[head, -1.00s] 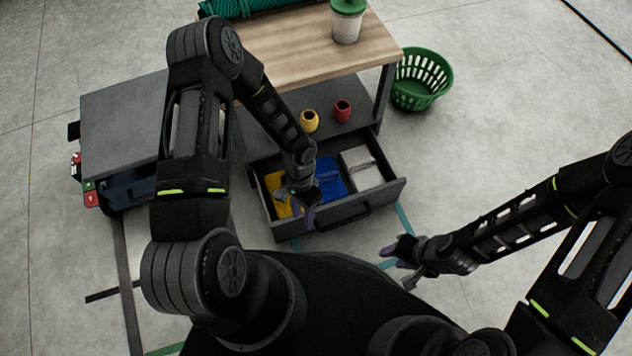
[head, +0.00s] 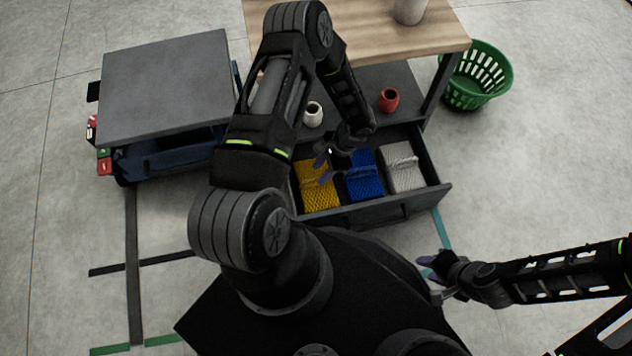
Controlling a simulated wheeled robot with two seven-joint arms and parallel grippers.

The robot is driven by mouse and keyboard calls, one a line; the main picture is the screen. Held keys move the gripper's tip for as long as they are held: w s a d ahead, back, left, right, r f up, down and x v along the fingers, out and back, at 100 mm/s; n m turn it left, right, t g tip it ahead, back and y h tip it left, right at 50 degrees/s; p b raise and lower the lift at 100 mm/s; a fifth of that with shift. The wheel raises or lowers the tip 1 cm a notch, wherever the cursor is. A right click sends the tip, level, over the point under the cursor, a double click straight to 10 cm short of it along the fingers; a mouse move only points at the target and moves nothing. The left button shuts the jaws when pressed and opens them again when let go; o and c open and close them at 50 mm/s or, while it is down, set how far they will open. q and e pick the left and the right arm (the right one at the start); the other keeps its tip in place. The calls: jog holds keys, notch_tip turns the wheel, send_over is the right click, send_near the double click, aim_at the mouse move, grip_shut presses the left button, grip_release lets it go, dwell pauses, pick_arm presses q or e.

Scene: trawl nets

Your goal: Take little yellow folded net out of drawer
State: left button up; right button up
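The open drawer (head: 375,213) holds three folded nets side by side. The yellow folded net (head: 319,196) lies at the left, the blue one (head: 365,184) in the middle and the white one (head: 404,170) at the right. My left gripper (head: 323,167) is over the yellow net's back part, with its purple-grey fingers apart and nothing seen between them. It hides part of that net; I cannot tell whether it touches it. My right gripper (head: 432,276) is open and empty, outside the drawer at the lower right.
A white cup (head: 313,115) and a red cup (head: 389,100) stand on the shelf behind the drawer, under the wooden tabletop (head: 385,32). A green basket (head: 475,75) is at the right.

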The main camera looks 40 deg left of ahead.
aim_at(316, 178)
pick_arm(q)
jog(key=b+x, duration=0.2)
jog(key=x, duration=0.3)
jog(key=shift+w+f, duration=0.1)
jog(key=shift+f, duration=0.1)
jog(key=shift+c, duration=0.6)
grip_shut()
dwell(0.3)
dwell(1.0)
